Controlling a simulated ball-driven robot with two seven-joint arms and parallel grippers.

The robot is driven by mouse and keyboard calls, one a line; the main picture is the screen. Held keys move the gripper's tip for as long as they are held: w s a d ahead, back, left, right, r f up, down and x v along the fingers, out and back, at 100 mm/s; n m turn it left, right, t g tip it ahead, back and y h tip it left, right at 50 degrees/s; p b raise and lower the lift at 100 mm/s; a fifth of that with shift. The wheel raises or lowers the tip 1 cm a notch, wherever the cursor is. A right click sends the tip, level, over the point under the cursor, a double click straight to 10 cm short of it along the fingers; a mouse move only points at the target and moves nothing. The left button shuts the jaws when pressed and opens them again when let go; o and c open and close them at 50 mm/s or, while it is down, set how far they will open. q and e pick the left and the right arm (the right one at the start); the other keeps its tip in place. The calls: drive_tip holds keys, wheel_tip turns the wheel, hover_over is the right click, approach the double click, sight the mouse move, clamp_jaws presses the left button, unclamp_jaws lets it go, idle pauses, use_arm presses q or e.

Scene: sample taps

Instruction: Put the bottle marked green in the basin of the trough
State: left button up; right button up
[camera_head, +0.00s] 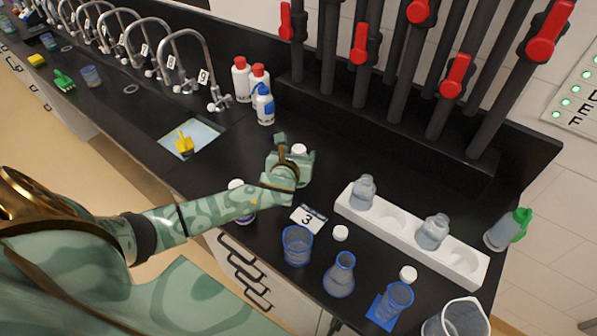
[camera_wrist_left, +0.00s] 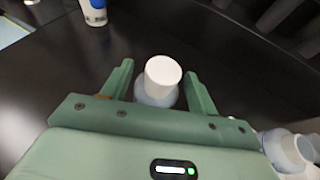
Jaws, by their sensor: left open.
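A bottle with a green top (camera_head: 505,230) stands at the right end of the bench.
A white rack (camera_head: 398,222) with clear bottles, a card marked 3 (camera_head: 308,218), and blue glassware (camera_head: 297,246) lie to the right. Curved taps (camera_head: 190,65) line the back left.

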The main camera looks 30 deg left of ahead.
use_arm(q)
drive_tip(key=x, duration=0.3)
drive_tip(key=shift+b, duration=0.3)
drive_tip(key=shift+s+d+r, duration=0.1)
clamp_jaws()
